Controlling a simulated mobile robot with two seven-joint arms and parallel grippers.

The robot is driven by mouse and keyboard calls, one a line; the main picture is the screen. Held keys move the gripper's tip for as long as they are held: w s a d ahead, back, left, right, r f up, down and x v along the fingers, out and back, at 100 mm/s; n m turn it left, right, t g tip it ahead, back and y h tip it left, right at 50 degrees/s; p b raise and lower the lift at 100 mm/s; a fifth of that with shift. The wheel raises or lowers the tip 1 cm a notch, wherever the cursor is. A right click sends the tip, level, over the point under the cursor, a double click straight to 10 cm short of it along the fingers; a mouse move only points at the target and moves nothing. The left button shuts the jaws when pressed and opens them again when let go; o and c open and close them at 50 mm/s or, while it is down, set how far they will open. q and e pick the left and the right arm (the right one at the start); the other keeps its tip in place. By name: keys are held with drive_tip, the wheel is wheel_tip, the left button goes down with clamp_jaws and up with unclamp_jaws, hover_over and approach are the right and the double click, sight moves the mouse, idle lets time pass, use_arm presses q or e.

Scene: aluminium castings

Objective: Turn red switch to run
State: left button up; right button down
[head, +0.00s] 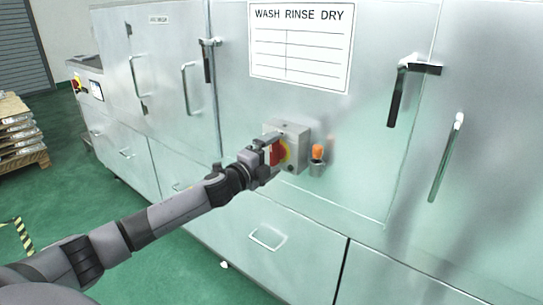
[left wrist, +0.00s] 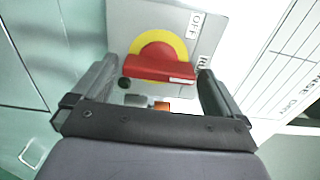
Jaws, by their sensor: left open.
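The red switch (head: 277,153) is a red handle on a yellow disc, on a grey box (head: 298,135) fixed to the machine front. In the left wrist view the red handle (left wrist: 160,69) lies crosswise, with a white mark at its right end. The label OFF (left wrist: 194,25) is above right of it. A label starting "RU" (left wrist: 205,60) is partly hidden by the right finger. My left gripper (head: 270,152) is open at the switch, one finger beyond each end of the handle. I cannot tell whether they touch it. My right gripper is out of view.
An orange-topped fitting (head: 317,154) sticks out just right of the switch box. Door handles (head: 398,95) project from the steel machine front. A WASH RINSE DRY chart (head: 301,45) is above. Green floor (head: 165,265) is open at lower left; a loaded pallet (head: 20,135) stands far left.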

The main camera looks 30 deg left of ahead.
sight(273, 156)
use_arm(q)
drive_tip(key=s, duration=0.2)
drive_tip(key=s+b, duration=0.1)
drive_tip(key=s, duration=0.2)
drive_tip(key=shift+a+f, duration=0.1)
drive_tip(key=shift+a, duration=0.1)
drive_tip(key=shift+s, duration=1)
drive_tip(key=s+d+f+n+g, duration=0.1)
drive_tip(key=s+d+f+n, duration=0.15)
drive_tip(key=f, duration=0.35)
drive_tip(key=s+d+f+n+g, duration=0.1)
drive_tip(key=s+d+f+n, duration=0.15)
drive_tip(key=d+f, duration=0.2)
drive_tip(key=s+d+f+n+g, duration=0.1)
drive_tip(key=s+d+f+n, duration=0.3)
drive_tip(key=s, duration=0.3)
drive_tip(key=s+d+f+n+g+p, duration=0.1)
drive_tip(key=s+d+f+n+g, duration=0.1)
drive_tip(key=s+f, duration=0.5)
drive_tip(key=s+d+f+n+g+p, duration=0.1)
drive_tip(key=s+d+f+n+g, duration=0.1)
drive_tip(key=s+d+f+n, duration=0.3)
drive_tip(key=s, duration=0.2)
drive_tip(key=shift+s+d+f+n+h, duration=0.3)
drive_tip(key=shift+s+d+f, duration=0.05)
drive_tip(key=shift+d+f, duration=0.05)
